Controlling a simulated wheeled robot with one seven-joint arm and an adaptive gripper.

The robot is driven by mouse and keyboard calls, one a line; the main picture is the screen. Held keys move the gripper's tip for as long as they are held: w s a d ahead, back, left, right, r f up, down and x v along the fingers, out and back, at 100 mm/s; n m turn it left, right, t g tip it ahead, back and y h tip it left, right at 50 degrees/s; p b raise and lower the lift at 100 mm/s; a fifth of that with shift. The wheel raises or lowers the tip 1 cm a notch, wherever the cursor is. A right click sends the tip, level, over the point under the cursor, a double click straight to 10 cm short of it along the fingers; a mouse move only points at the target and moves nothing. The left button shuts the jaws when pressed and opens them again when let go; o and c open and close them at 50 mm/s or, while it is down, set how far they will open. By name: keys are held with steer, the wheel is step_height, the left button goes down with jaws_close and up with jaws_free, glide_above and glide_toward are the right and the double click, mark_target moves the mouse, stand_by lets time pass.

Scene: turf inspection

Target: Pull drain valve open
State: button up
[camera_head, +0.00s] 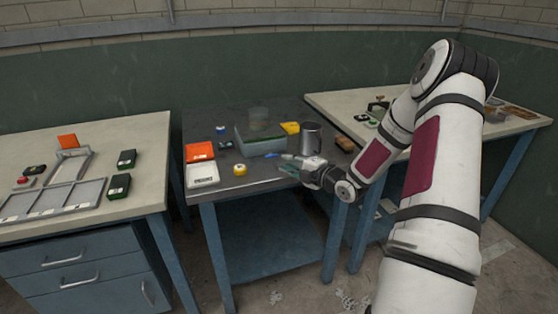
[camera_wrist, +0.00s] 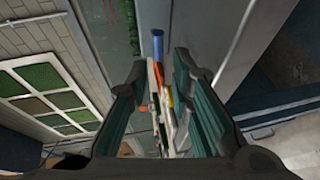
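A clear box with green turf (camera_head: 262,142) stands at the middle of the grey centre table. A small blue piece (camera_head: 271,156), perhaps the drain valve's handle, shows at its front right. In the wrist view a blue rod-like end (camera_wrist: 157,44) lies beyond and between my fingertips, with orange and white parts below it. I cannot tell for sure which part is the valve. My gripper (camera_head: 285,164) is just in front of the box, low over the table. In the wrist view my gripper (camera_wrist: 162,65) has its teal-padded fingers apart, with no clear contact.
A metal mug (camera_head: 311,138) stands close behind my gripper. A yellow round item (camera_head: 239,170), a white device (camera_head: 202,175) and an orange case (camera_head: 200,152) lie to the left. Side tables flank the centre table.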

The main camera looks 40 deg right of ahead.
steer(key=v, duration=0.4)
steer(key=shift+s, duration=0.4)
steer(key=s+a+r+m+g+h+p, duration=0.25)
steer(key=s+a+r+m+g, duration=0.2)
steer(key=r, duration=0.45)
steer(key=s+a+r+m+g+h+p, duration=0.1)
steer(key=s+a+r+m+g+h, duration=0.2)
steer(key=a+r+m, duration=0.4)
steer(key=s+a+r+m+g+y, duration=0.1)
steer(key=s+a+r+m, duration=0.1)
steer(key=s+a, duration=0.3)
steer(key=s+a+r+m+g+y+p, duration=0.1)
steer(key=s+a, duration=0.5)
steer(key=s, duration=0.6)
steer(key=s+a+r+m+g+y+p, duration=0.1)
steer(key=s+a+r+m, duration=0.3)
steer(key=s, duration=0.5)
steer(key=shift+a+r+g, duration=0.45)
steer(key=shift+a+r, duration=0.1)
steer(key=shift+a, duration=0.2)
